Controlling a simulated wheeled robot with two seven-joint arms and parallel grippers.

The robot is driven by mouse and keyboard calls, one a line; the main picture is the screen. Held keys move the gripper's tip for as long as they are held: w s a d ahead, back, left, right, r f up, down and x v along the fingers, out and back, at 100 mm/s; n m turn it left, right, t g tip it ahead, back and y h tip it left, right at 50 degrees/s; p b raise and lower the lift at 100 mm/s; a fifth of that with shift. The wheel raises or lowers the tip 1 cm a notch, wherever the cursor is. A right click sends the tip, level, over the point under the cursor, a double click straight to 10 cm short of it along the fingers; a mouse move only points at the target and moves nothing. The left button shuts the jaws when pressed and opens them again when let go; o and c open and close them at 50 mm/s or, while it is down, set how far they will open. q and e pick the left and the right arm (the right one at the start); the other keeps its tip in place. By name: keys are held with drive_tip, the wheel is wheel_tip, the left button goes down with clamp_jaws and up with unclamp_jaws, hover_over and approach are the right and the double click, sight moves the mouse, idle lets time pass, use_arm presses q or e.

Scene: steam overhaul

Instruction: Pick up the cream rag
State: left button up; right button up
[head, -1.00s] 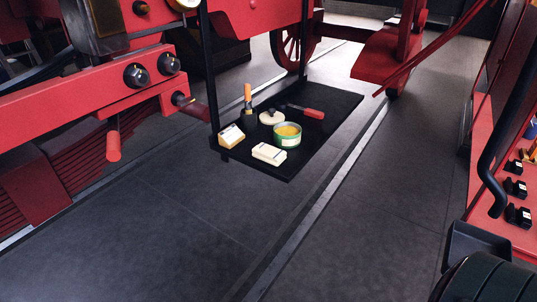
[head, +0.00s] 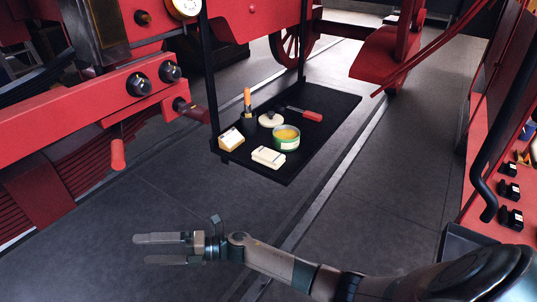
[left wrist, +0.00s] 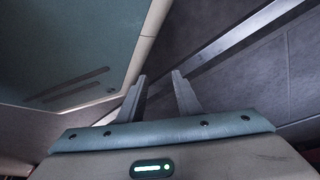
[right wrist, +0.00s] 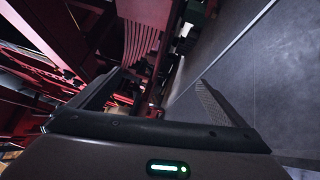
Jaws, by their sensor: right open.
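The cream rag seems to be the folded, flat cream piece (head: 268,157) at the near edge of the black hanging tray (head: 318,140) in the head view. My right gripper (head: 146,249) is open and empty in the lower left of the head view, in front of the tray and well apart from the rag. Its spread fingers also show in the right wrist view (right wrist: 158,78), with nothing between them. My left gripper (left wrist: 159,78) shows only in the left wrist view, its fingers apart and empty. The rag is in neither wrist view.
On the tray, a green tin (head: 286,138), a cream lid (head: 271,119), an orange-handled brush in a dark cup (head: 249,121), a cream and brown block (head: 231,139) and a red-handled tool (head: 307,114) surround the rag. Red locomotive parts (head: 95,95) stand left. The floor in front is clear.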

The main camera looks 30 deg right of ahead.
drive_tip(key=s+d+r+n+g+h+p, duration=0.25)
drive_tip(key=r+n+g+h, duration=0.55)
drive_tip(key=n, duration=1.1)
use_arm(q)
drive_tip(key=s+a+g+y+p, duration=0.1)
drive_tip(key=s+a, duration=0.4)
drive_tip(key=s, duration=0.9)
drive_tip(key=g+p, duration=0.1)
drive_tip(key=g, duration=0.1)
drive_tip(key=shift+s+a+f+g, duration=0.15)
drive_tip(key=shift+f+g, duration=0.05)
drive_tip(key=shift+g, duration=0.1)
use_arm(e)
drive_tip(key=w+d+r+n+h, duration=0.2)
drive_tip(key=d+r+h, duration=0.2)
drive_tip(key=d+r, duration=0.3)
drive_tip(key=w+d+r+n+t+h, duration=0.1)
drive_tip(key=d+r+h, duration=0.4)
drive_tip(key=d, duration=0.9)
drive_tip(key=w+d+r+n+h, duration=0.3)
drive_tip(key=d+r, duration=0.5)
drive_tip(key=d, duration=0.3)
drive_tip(key=shift+w+r+n+t+h, duration=0.15)
drive_tip(key=shift+r+n+t+h, duration=0.2)
drive_tip(key=shift+h, duration=0.55)
drive_tip(key=shift+f, duration=0.2)
